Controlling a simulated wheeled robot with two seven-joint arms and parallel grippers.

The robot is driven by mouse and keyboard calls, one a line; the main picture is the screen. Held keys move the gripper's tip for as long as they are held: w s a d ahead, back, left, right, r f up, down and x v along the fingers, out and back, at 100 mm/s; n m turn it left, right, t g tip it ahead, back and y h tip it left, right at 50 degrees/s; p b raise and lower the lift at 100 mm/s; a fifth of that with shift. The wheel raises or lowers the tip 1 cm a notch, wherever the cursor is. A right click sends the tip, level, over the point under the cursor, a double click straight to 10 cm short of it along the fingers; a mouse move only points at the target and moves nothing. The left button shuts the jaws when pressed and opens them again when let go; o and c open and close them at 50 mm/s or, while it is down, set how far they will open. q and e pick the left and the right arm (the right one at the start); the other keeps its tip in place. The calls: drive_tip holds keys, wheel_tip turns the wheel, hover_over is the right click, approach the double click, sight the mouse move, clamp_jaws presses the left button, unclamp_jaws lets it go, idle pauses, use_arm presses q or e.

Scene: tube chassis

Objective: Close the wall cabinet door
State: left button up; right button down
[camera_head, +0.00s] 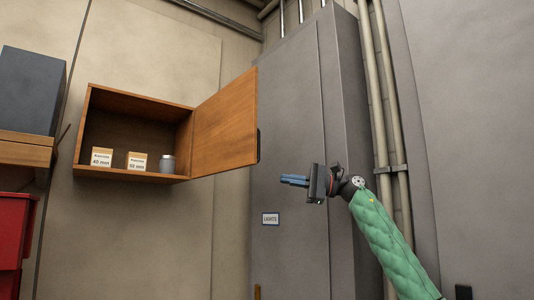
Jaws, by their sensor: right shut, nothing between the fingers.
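The wooden wall cabinet (135,96) hangs on the beige wall at the left. Its door (226,124) is hinged on the right side and stands open, swung out to the right. A dark handle (259,145) sits on the door's free edge. My right gripper (284,180) is shut and empty, below and to the right of the door's free edge, apart from it in the picture. Its blue fingers point left. My left gripper is not in view.
Inside the cabinet stand two small labelled boxes (102,158) and a grey jar (167,163). A tall grey locker (290,100) with a label stands behind my right gripper. Pipes (385,110) run beside it. A red bin (12,235) and wooden shelf (25,140) are at far left.

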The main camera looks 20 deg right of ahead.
drive_tip(key=s+d+r+n+h, duration=0.2)
drive_tip(key=s+d+r+n, duration=0.15)
drive_tip(key=s+r, duration=0.3)
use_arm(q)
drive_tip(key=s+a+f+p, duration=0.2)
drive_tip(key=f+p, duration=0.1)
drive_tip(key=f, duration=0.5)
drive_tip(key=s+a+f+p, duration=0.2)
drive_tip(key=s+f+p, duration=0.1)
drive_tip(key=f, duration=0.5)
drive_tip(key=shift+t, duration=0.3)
use_arm(e)
drive_tip(key=s+x, duration=0.2)
drive_tip(key=x, duration=1)
drive_tip(key=shift+a+r+m, duration=0.3)
drive_tip(key=shift+a+m, duration=0.05)
drive_tip(key=shift+a, duration=0.3)
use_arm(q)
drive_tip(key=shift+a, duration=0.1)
use_arm(e)
drive_tip(key=shift+w, duration=0.15)
